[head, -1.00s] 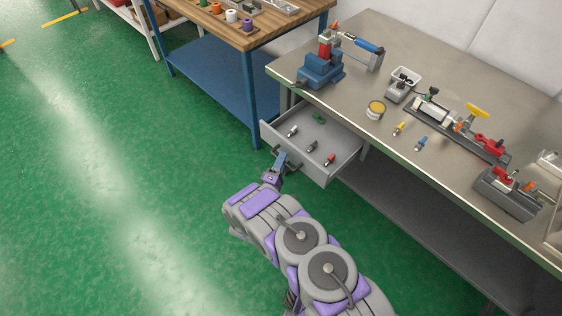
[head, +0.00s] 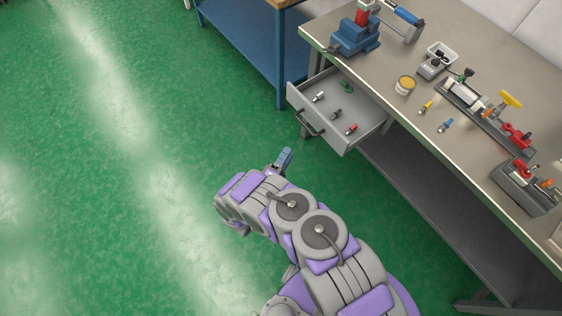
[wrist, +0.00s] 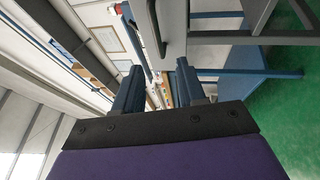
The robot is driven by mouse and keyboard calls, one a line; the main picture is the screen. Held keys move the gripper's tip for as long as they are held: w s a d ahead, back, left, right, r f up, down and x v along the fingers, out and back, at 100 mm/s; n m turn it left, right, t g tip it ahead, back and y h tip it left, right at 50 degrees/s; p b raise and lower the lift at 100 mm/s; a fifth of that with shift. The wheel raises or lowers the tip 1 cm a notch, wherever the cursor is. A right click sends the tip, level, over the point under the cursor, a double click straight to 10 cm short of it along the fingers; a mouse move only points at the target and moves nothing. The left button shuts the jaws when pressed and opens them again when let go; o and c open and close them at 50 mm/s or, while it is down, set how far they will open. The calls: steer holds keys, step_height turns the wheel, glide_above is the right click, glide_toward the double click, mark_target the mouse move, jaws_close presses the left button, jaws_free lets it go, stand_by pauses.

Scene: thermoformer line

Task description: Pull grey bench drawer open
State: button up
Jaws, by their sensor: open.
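The grey bench drawer (head: 352,142) stands pulled out from under the bench top, with several small tools lying inside. Its dark bar handle (head: 308,124) is on the front face. My gripper (head: 285,157) is apart from the handle, below and to its left in the head view, over the green floor. In the wrist view my gripper (wrist: 158,84) shows two blue fingers spread apart with nothing held between them. The handle (wrist: 154,28) is also in the wrist view, beyond the fingers, against the drawer front (wrist: 174,30).
The steel bench top (head: 385,100) carries a blue vise (head: 355,38), a yellow-topped tin (head: 405,84) and several tools. A lower shelf (head: 420,190) runs under the bench. A blue-framed table (head: 238,40) stands to the left. The green floor around my arm is clear.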

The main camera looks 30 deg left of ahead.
steer(key=s, duration=0.3)
steer(key=shift+s+f, duration=0.25)
steer(key=shift+f, duration=0.1)
stand_by(0.3)
